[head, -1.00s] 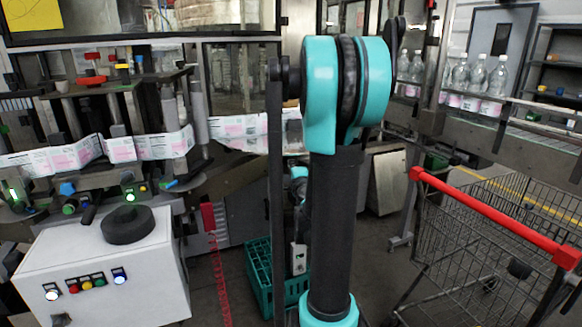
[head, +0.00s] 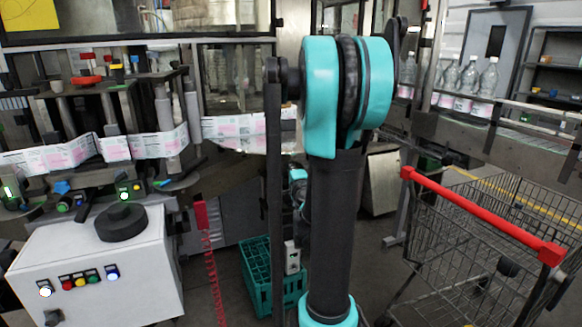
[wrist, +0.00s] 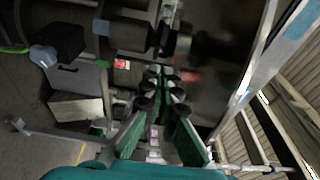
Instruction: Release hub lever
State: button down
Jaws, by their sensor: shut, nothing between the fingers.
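My gripper shows in the wrist view (wrist: 161,86), with green fingers and dark round tips close together and nothing held between them. A dark machine part with rollers (wrist: 150,35) lies beyond the fingertips. I cannot make out a hub lever there for certain. In the head view a black round disc (head: 121,223) with a dark bar beside it sits on the white control box (head: 100,260); whether the bar is a lever is unclear. My own teal and black arm stands in the middle of the head view, and my gripper cannot be made out there.
The labelling machine with its label web (head: 70,152) stands at left. A teal crate (head: 256,275) is on the floor behind my arm. A wire cart with a red handle (head: 480,215) stands at right, near a conveyor carrying clear bottles (head: 468,80). A red coiled cord (head: 215,275) hangs near the box.

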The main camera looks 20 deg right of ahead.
jog(key=s+a, duration=0.4)
jog(key=s, duration=0.1)
jog(key=shift+s, duration=0.35)
jog(key=shift+a, duration=0.1)
jog(key=s+a+f+n+g+y, duration=0.3)
jog(key=a+f+n+y, duration=0.1)
jog(key=a+n, duration=0.3)
jog(key=s+a+f+n+g+y, duration=0.2)
jog(key=s+a+f+n+y, duration=0.15)
jog(key=a+n, duration=0.35)
jog(key=s+d+f+n+g+h, duration=0.2)
jog(key=s+f+n+g, duration=0.1)
jog(key=s+f, duration=0.3)
jog(key=s+d+f+n+g+h, duration=0.2)
jog(key=s+f+g, duration=0.3)
jog(key=s, duration=0.3)
jog(key=shift+s+d+f+n+g+h, duration=0.3)
jog(key=shift+s+d+f+n+h, duration=0.1)
jog(key=shift+f, duration=0.35)
